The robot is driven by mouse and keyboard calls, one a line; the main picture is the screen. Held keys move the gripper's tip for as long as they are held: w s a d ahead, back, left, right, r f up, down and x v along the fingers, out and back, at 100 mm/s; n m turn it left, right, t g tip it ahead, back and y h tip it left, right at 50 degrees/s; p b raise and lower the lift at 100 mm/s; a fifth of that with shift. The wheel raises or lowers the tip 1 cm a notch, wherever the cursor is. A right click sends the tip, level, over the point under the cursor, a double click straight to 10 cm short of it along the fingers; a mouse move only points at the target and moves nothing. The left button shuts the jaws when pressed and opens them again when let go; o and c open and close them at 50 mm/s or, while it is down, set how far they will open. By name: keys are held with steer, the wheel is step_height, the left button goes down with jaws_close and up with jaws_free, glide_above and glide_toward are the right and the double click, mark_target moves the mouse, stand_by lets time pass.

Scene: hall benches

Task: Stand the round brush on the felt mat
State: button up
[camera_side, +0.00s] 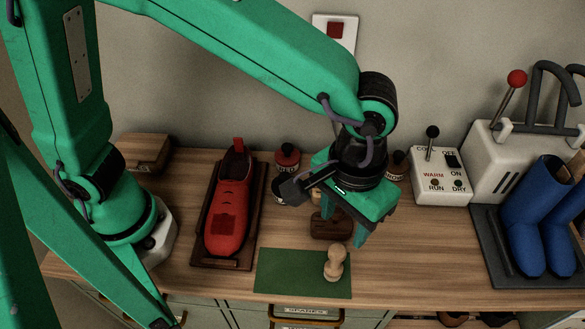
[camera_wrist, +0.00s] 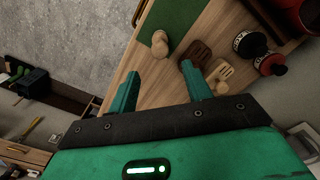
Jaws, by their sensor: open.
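The round brush (camera_side: 334,264), pale wood with a knobbed handle, is upright at the right end of the green felt mat (camera_side: 290,272), its base over the mat in the side view. In the wrist view the brush (camera_wrist: 160,43) shows at the edge of the mat (camera_wrist: 178,18), ahead of my fingers. My gripper (camera_side: 345,215) is above and behind the brush in the side view, pointing down. In the wrist view my gripper (camera_wrist: 160,82) is open, with nothing between its fingers. The brush is apart from both fingers. Its bristles cannot be made out.
A dark brown block-like brush (camera_side: 331,226) lies behind the mat. A red shoe (camera_side: 229,210) on a wooden board stands to the left. Small tins (camera_side: 287,158) stand at the back. A switch box (camera_side: 440,180) and blue boots (camera_side: 525,240) are right. Bench is clear between mat and boots.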

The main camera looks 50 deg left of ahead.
stand_by(0.4)
steer(key=w+a+r+t+h, duration=0.15)
steer(key=a+r, duration=0.25)
steer(key=a, duration=0.8)
steer(key=a+r+t+y, duration=0.15)
steer(key=a+r, duration=0.35)
steer(key=a, duration=0.7)
steer(key=s+a+t, duration=0.2)
steer(key=s+a, duration=0.2)
steer(key=a, duration=0.3)
steer(key=shift+s+a+f+t, duration=0.15)
steer(key=shift+s+a+t, duration=0.15)
steer(key=shift+s, duration=0.1)
